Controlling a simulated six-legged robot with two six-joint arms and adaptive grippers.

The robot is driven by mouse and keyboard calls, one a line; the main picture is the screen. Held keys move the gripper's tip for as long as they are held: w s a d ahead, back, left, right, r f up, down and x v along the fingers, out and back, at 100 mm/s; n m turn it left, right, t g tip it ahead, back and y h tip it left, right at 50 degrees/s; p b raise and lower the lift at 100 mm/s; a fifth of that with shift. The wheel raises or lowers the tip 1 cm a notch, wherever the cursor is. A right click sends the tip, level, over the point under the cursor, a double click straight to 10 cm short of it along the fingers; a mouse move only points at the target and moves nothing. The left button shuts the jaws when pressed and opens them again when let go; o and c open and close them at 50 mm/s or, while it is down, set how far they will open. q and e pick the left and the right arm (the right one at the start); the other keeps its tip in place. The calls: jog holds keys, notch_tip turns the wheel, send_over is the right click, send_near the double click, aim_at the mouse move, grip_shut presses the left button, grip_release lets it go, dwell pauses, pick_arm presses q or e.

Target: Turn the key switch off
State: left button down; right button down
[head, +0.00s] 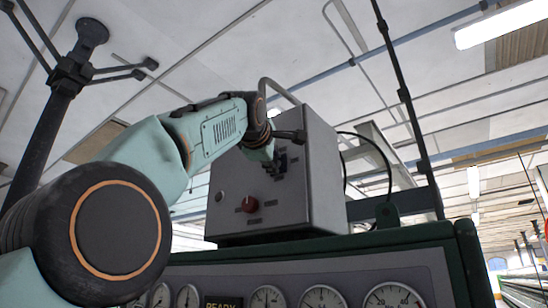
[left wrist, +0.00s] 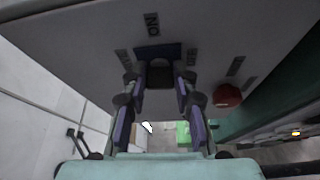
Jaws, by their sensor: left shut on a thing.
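The key switch (left wrist: 159,74) is on the front face of a grey metal control box (head: 318,190). My left gripper (head: 281,162) is at the box's upper front and hides most of the switch in the head view. In the left wrist view my left gripper (left wrist: 160,80) is shut on the key, one finger on each side. The key's exact angle is hard to tell. My right gripper is not in view.
A red knob (head: 250,204) with small labels sits lower on the box face, and a pale round button (head: 220,196) is left of it. The box stands on a green console (head: 400,236) with several gauges and a "READY" display (head: 222,303). A black cable loops at the box's right.

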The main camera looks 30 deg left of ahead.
pick_arm(q)
jog(key=shift+f+n, duration=0.2)
jog(key=shift+n, duration=0.5)
dwell(0.4)
jog(key=c, duration=1.5)
grip_release()
jog(key=o, duration=0.5)
jog(key=shift+s+a+r, duration=0.2)
jog(key=shift+s, duration=0.25)
jog(key=shift+c, duration=0.2)
jog(key=shift+w+d, duration=0.2)
jog(key=shift+w, duration=0.2)
